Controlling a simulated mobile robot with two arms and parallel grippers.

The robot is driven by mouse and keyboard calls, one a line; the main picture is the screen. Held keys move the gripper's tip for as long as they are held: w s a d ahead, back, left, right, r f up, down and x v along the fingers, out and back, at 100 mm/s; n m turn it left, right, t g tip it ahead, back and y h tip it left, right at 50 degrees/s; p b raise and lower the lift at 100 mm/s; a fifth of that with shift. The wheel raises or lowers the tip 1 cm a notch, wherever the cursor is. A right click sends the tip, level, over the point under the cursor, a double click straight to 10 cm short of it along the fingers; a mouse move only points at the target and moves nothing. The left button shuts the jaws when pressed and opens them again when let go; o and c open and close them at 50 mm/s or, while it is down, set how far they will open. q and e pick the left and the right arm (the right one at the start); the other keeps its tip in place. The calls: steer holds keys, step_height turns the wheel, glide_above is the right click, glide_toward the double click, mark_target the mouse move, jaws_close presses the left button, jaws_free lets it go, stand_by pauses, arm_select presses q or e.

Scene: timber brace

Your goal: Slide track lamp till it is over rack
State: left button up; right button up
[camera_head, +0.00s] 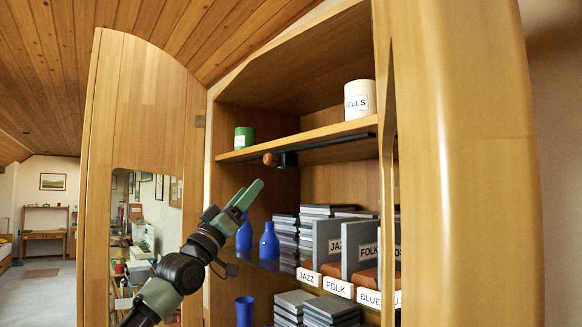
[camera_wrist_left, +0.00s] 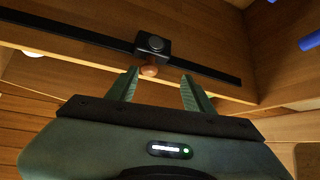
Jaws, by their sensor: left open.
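The track lamp (camera_head: 284,159) is a small dark block with a copper-brown knob, hanging near the left end of a black track (camera_head: 340,143) under the upper shelf. In the left wrist view the lamp (camera_wrist_left: 153,46) and its round knob show just beyond my fingertips, the knob nearer the left finger. My left gripper (camera_head: 251,192) is open and empty, below and left of the lamp; it also shows in the wrist view (camera_wrist_left: 160,76). The likely rack (camera_head: 338,286) is the row labelled JAZZ, FOLK and BLUES, lower and to the right. My right gripper is not in view.
A green can (camera_head: 244,138) and a white canister (camera_head: 360,99) stand on the upper shelf. Blue bottles (camera_head: 269,242) and stacks of cases (camera_head: 322,212) stand below. An open cabinet door (camera_head: 145,105) is at left; a thick wooden post (camera_head: 465,160) is at right.

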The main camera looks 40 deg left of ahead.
mark_target(265, 162)
arm_select(q)
steer(key=shift+h, duration=0.3)
steer(key=w+r+p, duration=0.1)
steer(key=r+p, duration=0.1)
steer(key=w+r+p, duration=0.1)
steer(key=r+p, duration=0.1)
steer(key=w+r+p, duration=0.1)
steer(key=r+p, duration=0.1)
steer(key=r, duration=0.1)
steer(key=shift+w+d+p, duration=0.2)
steer(key=shift+d+p, duration=0.2)
steer(key=shift+w+r+p, duration=0.2)
steer(key=shift+w+p, duration=0.3)
steer(key=shift+w, duration=0.15)
jaws_close()
stand_by(0.3)
